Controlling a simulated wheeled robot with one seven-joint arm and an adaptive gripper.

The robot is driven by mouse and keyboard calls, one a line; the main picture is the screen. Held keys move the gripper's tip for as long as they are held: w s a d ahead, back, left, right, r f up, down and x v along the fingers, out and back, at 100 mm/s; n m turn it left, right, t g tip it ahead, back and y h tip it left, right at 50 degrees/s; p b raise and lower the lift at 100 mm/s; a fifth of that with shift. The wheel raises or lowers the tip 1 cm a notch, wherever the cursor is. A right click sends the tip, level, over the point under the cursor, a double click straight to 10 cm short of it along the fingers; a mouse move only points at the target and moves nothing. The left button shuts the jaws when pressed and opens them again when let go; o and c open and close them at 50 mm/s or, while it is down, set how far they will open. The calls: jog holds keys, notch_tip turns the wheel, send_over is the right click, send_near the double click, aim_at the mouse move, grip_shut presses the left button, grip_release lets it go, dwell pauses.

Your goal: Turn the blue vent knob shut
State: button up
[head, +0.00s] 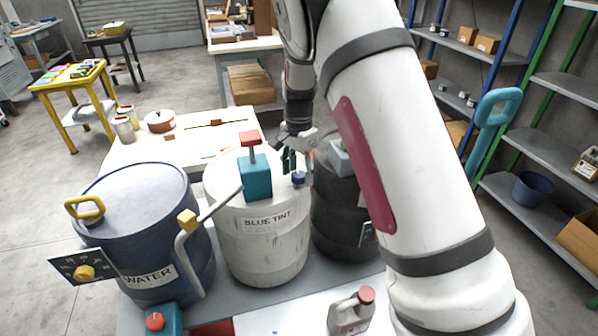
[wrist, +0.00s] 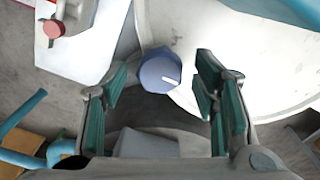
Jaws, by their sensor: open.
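The blue vent knob (head: 298,178) sits on top of the white drum labelled BLUE TINT (head: 262,250), near the drum's right edge. In the wrist view the knob (wrist: 160,72) is a faceted blue cap with a small white mark on its right side. My gripper (head: 290,160) is open over that part of the drum. In the wrist view its green-padded fingers (wrist: 163,92) stand apart, one left and one right of the knob. The knob appears just beyond the fingertips; I cannot tell whether anything touches.
A teal block with a red-topped lever (head: 255,178) stands on the same drum, left of the knob. A blue WATER drum (head: 140,225) with a bent pipe is at left, a black drum (head: 335,215) at right. A white bottle with a red cap (head: 350,312) stands in front.

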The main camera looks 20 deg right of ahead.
aim_at(299, 174)
notch_tip(299, 174, up, 12)
jog(key=shift+f, duration=0.15)
dwell(0.5)
